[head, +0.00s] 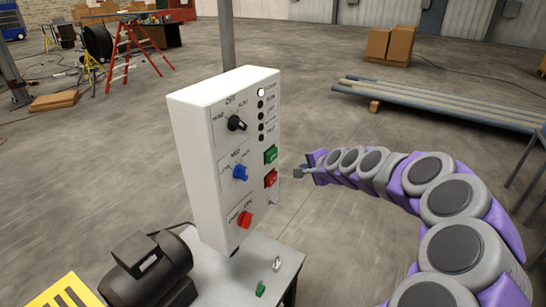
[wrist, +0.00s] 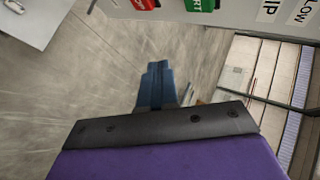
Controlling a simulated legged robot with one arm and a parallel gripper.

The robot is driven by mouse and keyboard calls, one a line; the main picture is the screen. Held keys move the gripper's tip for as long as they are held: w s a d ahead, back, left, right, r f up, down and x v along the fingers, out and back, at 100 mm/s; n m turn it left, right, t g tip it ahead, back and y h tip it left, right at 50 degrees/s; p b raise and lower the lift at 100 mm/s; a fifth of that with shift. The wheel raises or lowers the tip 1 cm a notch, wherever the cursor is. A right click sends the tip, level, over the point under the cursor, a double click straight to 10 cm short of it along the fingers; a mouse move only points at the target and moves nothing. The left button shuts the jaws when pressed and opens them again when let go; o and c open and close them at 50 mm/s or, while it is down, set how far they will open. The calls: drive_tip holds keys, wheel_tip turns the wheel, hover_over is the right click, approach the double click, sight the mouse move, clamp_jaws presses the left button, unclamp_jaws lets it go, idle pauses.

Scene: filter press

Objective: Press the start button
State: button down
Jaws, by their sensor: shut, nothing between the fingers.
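My gripper (head: 297,173) is shut and empty, just right of the box, about level with the red button and a little lower than the green one. In the wrist view the closed fingers (wrist: 158,72) appear apart from both buttons.
The box also carries a black knob (head: 237,123), a blue knob (head: 240,173), a red knob (head: 244,219) and a column of small lamps, the top one white. A grey table (head: 230,275) stands below, with a dark motor (head: 148,268).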

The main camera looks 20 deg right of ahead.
drive_tip(key=p, duration=0.2)
approach(276, 157)
drive_tip(key=w+d+f, duration=0.2)
drive_tip(key=w+f, duration=0.1)
drive_tip(key=shift+w+a+f, duration=0.15)
drive_tip(key=shift+w+a, duration=0.35)
drive_tip(key=shift+a, duration=0.05)
idle(0.5)
drive_tip(key=shift+a+p, duration=0.1)
drive_tip(key=shift+p, duration=0.2)
idle(0.7)
drive_tip(key=shift+w+a, duration=0.2)
drive_tip(key=shift+w, duration=0.05)
drive_tip(key=shift+w+a+p, duration=0.35)
drive_tip(key=shift+w+p, duration=0.1)
drive_tip(key=shift+p, duration=0.05)
idle(1.0)
drive_tip(key=shift+s+d, duration=0.1)
idle(0.4)
drive_tip(key=shift+s+d, duration=0.5)
drive_tip(key=shift+s, duration=0.2)
